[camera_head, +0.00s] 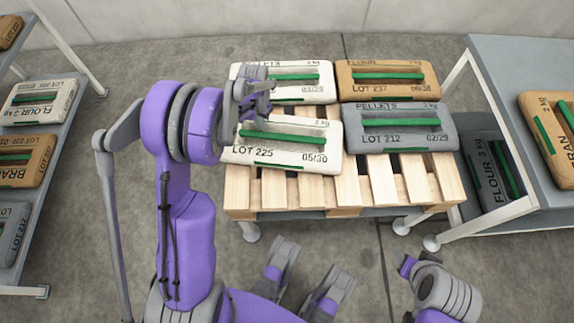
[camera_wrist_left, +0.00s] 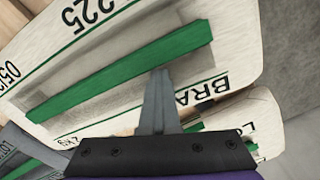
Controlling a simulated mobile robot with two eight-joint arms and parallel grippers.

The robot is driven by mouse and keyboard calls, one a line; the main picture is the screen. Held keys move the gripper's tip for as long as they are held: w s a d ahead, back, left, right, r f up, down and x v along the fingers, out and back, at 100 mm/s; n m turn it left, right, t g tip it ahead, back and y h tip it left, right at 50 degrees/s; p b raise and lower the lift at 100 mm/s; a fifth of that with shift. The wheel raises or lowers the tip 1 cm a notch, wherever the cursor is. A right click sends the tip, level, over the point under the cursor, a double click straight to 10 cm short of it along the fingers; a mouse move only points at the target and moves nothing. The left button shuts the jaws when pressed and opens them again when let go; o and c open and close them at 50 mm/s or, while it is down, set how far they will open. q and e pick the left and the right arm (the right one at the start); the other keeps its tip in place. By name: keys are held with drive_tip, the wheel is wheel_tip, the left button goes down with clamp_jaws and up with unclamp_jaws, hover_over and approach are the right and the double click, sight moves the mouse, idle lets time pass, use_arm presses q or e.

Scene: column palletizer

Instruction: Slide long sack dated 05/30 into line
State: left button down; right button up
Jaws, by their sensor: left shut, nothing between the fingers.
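The long white sack dated 05/30 (camera_head: 285,157), LOT 225, lies flat at the front left of the wooden pallet (camera_head: 318,190). It is turned slightly, and its front edge sits nearer the pallet front than the grey LOT 212 sack's (camera_head: 400,137) on its right. My left gripper (camera_head: 258,104) is over its back left part, shut and empty. In the left wrist view the closed fingers (camera_wrist_left: 157,80) point at the sack's green strip (camera_wrist_left: 120,72); contact is unclear. What seems my right gripper (camera_head: 418,262) is at the bottom right, its fingers unclear.
Behind lie a white sack dated 03/29 (camera_head: 305,91) and a brown LOT 237 sack (camera_head: 385,90). A grey table (camera_head: 510,70) with a brown bran sack (camera_head: 552,135) stands right. A rack (camera_head: 62,160) of sacks stands left. Bare pallet slats show in front.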

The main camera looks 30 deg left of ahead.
sight(273, 124)
use_arm(q)
drive_tip(key=shift+w+d+b, duration=0.15)
drive_tip(key=shift+w+d, duration=0.85)
drive_tip(key=shift+d, duration=1.5)
drive_tip(key=shift+w+d+b, duration=0.1)
drive_tip(key=shift+w+d, duration=0.9)
drive_tip(key=shift+d, duration=1.5)
drive_tip(key=shift+w+d+b, duration=0.15)
drive_tip(key=shift+w+d, duration=0.85)
drive_tip(key=shift+d, duration=1.5)
drive_tip(key=shift+w+a, duration=0.1)
drive_tip(key=shift+w, duration=0.05)
drive_tip(key=shift+w+a, duration=0.45)
drive_tip(key=shift+w, duration=0.25)
drive_tip(key=shift+w+a, duration=0.45)
drive_tip(key=shift+w, duration=0.25)
drive_tip(key=shift+s+a, duration=1.15)
drive_tip(key=shift+a, duration=0.45)
drive_tip(key=shift+s+a, duration=1.15)
drive_tip(key=shift+a, duration=0.5)
drive_tip(key=shift+s+a, duration=1.15)
drive_tip(key=shift+a, duration=0.45)
drive_tip(key=shift+w+a, duration=0.1)
drive_tip(key=shift+w, duration=0.05)
